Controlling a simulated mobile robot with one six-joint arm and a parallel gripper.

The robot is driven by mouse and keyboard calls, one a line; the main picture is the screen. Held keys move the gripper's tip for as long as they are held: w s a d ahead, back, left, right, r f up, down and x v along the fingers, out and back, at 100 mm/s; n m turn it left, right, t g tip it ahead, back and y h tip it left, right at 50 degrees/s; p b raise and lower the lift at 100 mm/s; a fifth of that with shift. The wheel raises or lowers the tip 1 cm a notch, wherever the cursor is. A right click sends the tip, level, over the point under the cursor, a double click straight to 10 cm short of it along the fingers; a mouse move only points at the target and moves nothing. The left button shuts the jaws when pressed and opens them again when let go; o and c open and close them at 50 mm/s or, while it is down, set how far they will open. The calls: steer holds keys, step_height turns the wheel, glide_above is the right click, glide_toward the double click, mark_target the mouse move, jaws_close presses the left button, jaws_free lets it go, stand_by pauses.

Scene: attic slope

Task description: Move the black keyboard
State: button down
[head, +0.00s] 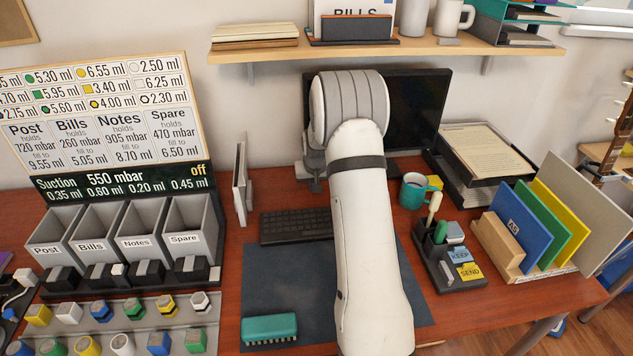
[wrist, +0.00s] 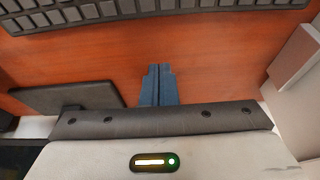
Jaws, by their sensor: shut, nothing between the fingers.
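The black keyboard (head: 290,226) lies on the red-brown desk, at the back edge of the dark desk mat. My arm hides its right part in the head view. In the wrist view the keyboard (wrist: 150,8) runs along the top and is cut off by the picture edge. My gripper (wrist: 158,70) is shut and empty, with its blue fingers together. Bare desk shows between the fingertips and the keyboard, so they look apart. How high the fingers are above the desk I cannot tell. In the head view my arm hides the fingers.
A monitor (head: 420,105) stands behind my arm, and a white upright panel (head: 240,180) stands left of the keyboard. A teal mug (head: 412,192) and a desk organizer (head: 437,262) stand to the right. A teal brush (head: 269,328) lies on the mat (head: 285,285), otherwise largely clear.

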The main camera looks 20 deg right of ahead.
mark_target(313, 199)
steer(key=x, duration=0.5)
steer(key=shift+w+f, duration=0.15)
steer(key=shift+f, duration=0.25)
steer(key=s, duration=0.2)
steer(key=s+a+p, duration=0.1)
steer(key=shift+s+r, duration=0.2)
steer(key=shift+r, duration=0.15)
steer(key=shift+s+f, duration=0.15)
steer(key=shift+s, duration=0.15)
